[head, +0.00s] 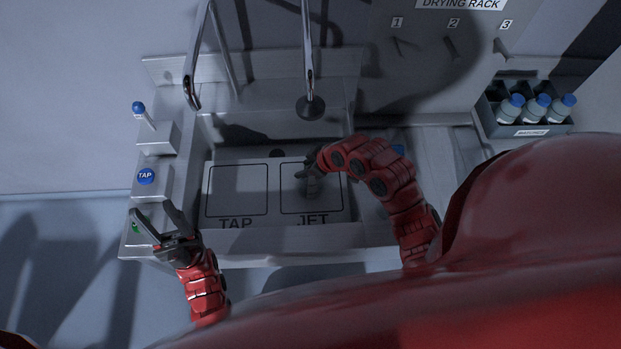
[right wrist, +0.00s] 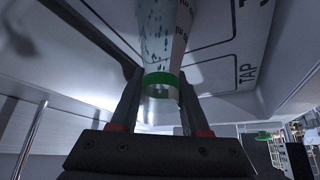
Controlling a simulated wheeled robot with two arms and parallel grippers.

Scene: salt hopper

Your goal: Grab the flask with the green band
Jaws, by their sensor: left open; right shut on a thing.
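The flask with the green band shows in the right wrist view (right wrist: 163,80), between the fingers of my right gripper (right wrist: 160,105). It has a pale, speckled body and a white label. In the head view the flask (head: 312,187) is dim and partly hidden by my right gripper (head: 312,168), over the JET rectangle. My right gripper is shut on it. I cannot tell whether the flask touches the surface. My left gripper (head: 152,222) is open and empty, over the front of the sink's left ledge near a green button (head: 135,227).
The sink's marked board (head: 237,222) has TAP and JET rectangles; the TAP one is bare. Two pipes hang above it. A crate (head: 530,131) holds blue-capped bottles at right. The drying rack pegs (head: 451,47) are empty.

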